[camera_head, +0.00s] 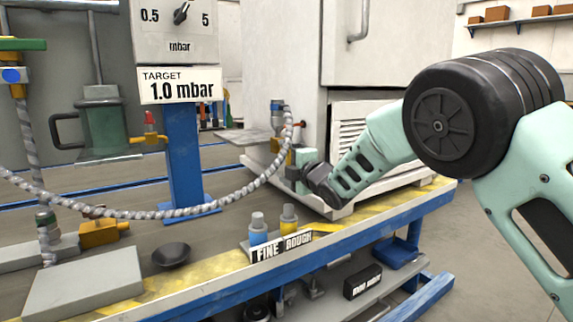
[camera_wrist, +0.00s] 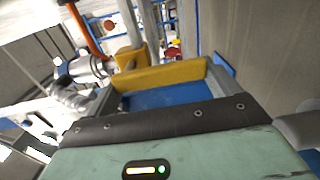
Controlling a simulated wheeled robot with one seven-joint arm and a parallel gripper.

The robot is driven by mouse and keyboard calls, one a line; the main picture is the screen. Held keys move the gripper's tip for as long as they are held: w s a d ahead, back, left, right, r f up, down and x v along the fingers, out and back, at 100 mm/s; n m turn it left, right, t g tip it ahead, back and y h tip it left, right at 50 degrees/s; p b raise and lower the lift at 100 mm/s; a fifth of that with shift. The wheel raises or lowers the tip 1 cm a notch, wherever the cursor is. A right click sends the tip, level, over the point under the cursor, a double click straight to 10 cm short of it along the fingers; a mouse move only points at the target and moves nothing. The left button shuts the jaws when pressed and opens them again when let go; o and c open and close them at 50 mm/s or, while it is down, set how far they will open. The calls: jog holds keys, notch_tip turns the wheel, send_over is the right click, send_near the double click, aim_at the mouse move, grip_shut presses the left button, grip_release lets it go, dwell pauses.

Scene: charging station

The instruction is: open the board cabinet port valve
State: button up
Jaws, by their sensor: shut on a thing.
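The board cabinet port valve shows in the head view as a small yellow fitting (camera_head: 283,148) at the cabinet's lower left corner, where the ribbed hose ends. In the wrist view its yellow handle (camera_wrist: 165,75) lies across between the two grey fingers. My gripper (camera_head: 296,168) is at this fitting, coming from the right, and it also shows in the wrist view (camera_wrist: 160,88). It is shut on the yellow handle. My gripper hides part of the valve in the head view, so the handle's angle is hard to tell there.
The white cabinet (camera_head: 368,135) stands close beside my gripper. The ribbed grey hose (camera_head: 150,213) hangs in front of the blue post (camera_head: 183,150). Fine and rough bottles (camera_head: 289,218) stand at the bench's front edge. A black bowl (camera_head: 171,255) and grey block (camera_head: 85,283) are left.

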jog(key=o, duration=1.2)
jog(key=shift+c, duration=0.2)
jog(key=p+v, duration=0.4)
jog(key=v, duration=1.3)
jog(key=shift+d, duration=0.2)
jog(key=shift+s, duration=0.15)
